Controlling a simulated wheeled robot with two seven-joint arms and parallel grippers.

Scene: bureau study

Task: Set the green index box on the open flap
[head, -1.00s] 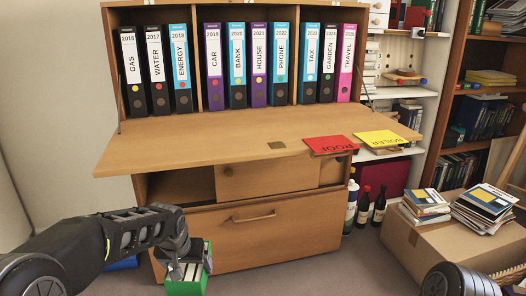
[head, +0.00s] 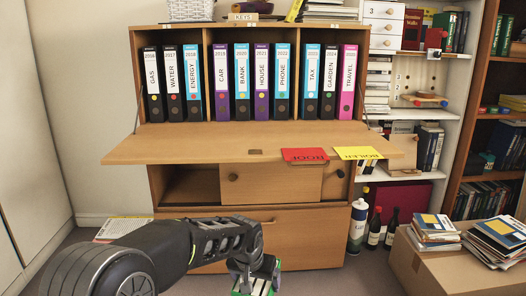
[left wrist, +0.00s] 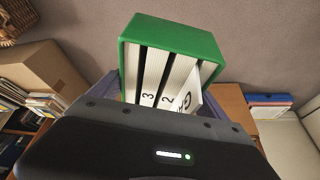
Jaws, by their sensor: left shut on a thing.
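The green index box (left wrist: 172,36) shows in the left wrist view, with white cards numbered in black standing in it. In the head view only slivers of the box (head: 277,266) show at the bottom edge, around my gripper. My left gripper (head: 256,272) is shut on it, in front of the cabinet's lower drawer and below the flap. The open flap (head: 200,146) is a flat wooden board folded down from the cabinet. Its left and middle parts are bare. My right gripper is out of view.
A red folder (head: 304,155) and a yellow folder (head: 358,153) lie at the flap's front right edge. Labelled binders (head: 262,85) stand upright behind the flap. Bottles (head: 357,228) and a cardboard box (head: 430,262) stand on the right.

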